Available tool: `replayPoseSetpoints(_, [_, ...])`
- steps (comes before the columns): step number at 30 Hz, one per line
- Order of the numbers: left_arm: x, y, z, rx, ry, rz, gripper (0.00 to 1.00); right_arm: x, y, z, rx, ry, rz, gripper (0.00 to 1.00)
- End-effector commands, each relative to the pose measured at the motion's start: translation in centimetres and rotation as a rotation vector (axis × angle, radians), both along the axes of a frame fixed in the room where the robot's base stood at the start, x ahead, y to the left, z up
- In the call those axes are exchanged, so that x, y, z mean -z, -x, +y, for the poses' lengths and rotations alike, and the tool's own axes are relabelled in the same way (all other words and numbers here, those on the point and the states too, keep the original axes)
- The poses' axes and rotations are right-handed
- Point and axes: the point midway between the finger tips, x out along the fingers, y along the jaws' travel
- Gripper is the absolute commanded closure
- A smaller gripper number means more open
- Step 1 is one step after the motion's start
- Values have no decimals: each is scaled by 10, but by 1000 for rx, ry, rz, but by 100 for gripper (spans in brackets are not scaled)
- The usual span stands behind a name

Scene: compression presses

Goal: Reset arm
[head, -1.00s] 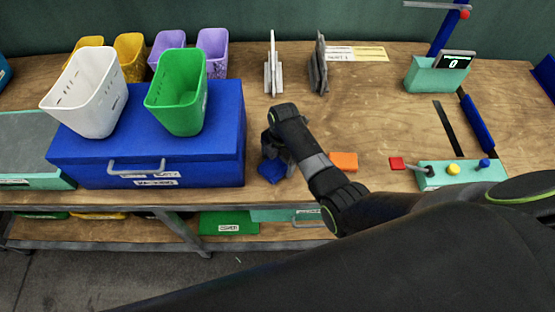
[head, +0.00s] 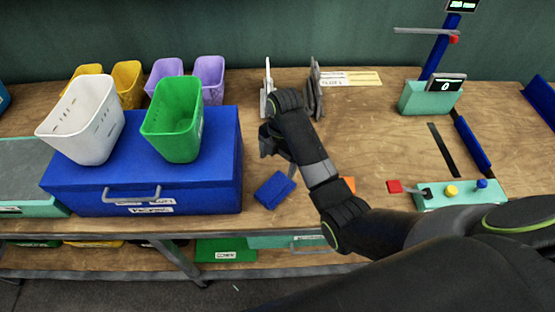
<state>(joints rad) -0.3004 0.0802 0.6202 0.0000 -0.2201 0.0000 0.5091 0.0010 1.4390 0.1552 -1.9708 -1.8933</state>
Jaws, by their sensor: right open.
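My right arm reaches in from the lower right over the table. Its right gripper (head: 268,142) is open, dark, and above the table beside the right side of the blue box. A blue block (head: 274,190) lies on the table just below the gripper, apart from it. An orange block (head: 349,184) is mostly hidden behind my right forearm. A red block (head: 394,186) lies further right, by the teal control box (head: 462,194) with its yellow and blue knobs. My left gripper is not in the head view.
The blue box (head: 143,195) carries a white bin (head: 82,122) and a green bin (head: 172,120). Yellow and purple bins stand behind. White and grey stands (head: 314,92) are behind the gripper. A teal press with a display (head: 430,97) stands at right.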

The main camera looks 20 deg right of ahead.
Motion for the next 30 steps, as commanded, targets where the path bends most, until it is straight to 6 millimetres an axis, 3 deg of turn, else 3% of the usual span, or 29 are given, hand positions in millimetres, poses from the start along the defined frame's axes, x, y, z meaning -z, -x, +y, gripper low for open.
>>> replayPoseSetpoints(16, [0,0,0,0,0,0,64,-2,0,0,1,0,1,16])
replayPoseSetpoints(20, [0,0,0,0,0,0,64,6,9,-6,65,4,-3,16])
replayPoseSetpoints(23, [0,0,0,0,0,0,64,20,27,-19,215,15,-13,16])
replayPoseSetpoints(30, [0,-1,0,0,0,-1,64,51,103,-64,794,38,-74,16])
